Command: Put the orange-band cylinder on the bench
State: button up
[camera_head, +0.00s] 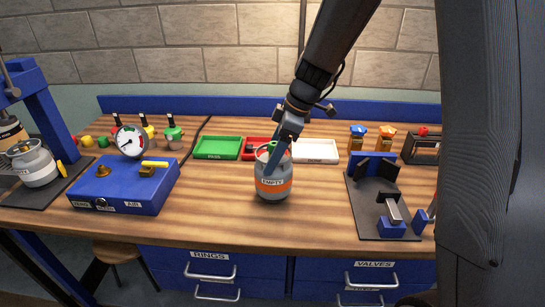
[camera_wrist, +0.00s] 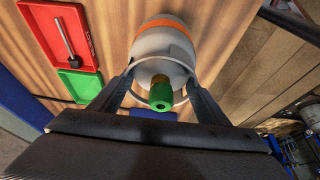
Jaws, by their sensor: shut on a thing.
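The orange-band cylinder (camera_head: 273,187) is grey with a label reading EMPTY and stands upright at the middle of the wooden bench (camera_head: 225,215). Its base appears at the bench top; I cannot tell for sure whether it touches. My gripper (camera_head: 272,152) comes down on it from above and is shut on its top. In the wrist view, the fingers of my gripper (camera_wrist: 160,80) lie on both sides of the collar ring around the green valve (camera_wrist: 160,94). The cylinder's grey body and orange band (camera_wrist: 168,23) show beyond them.
Behind the cylinder are a green tray (camera_head: 217,148), a red tray (camera_head: 252,153) and a white tray (camera_head: 318,152). A blue gauge box (camera_head: 125,190) stands left, and a clamp fixture on a dark mat (camera_head: 366,215) right. Another grey cylinder (camera_head: 38,165) stands far left.

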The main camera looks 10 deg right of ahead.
jog(key=shift+f, duration=0.9)
jog(key=o, duration=2.1)
jog(key=w+b+v, duration=0.1)
jog(key=b+v, duration=0.3)
jog(key=v, duration=0.8)
jog(key=s+d+f+m+h, duration=0.1)
jog(key=s+d+f+m, duration=0.1)
jog(key=s+f+m, duration=0.3)
jog(key=s+d+f+m+h, duration=0.2)
jog(key=s+f+m, duration=0.2)
jog(key=s, duration=0.3)
jog(key=s+d+f+m+h, duration=0.1)
jog(key=s+d+f+m, duration=0.1)
jog(key=s+f+m, duration=0.3)
jog(key=shift+s+d+f+m+t, duration=0.35)
jog(key=shift+s+m, duration=0.2)
jog(key=shift+m, duration=0.35)
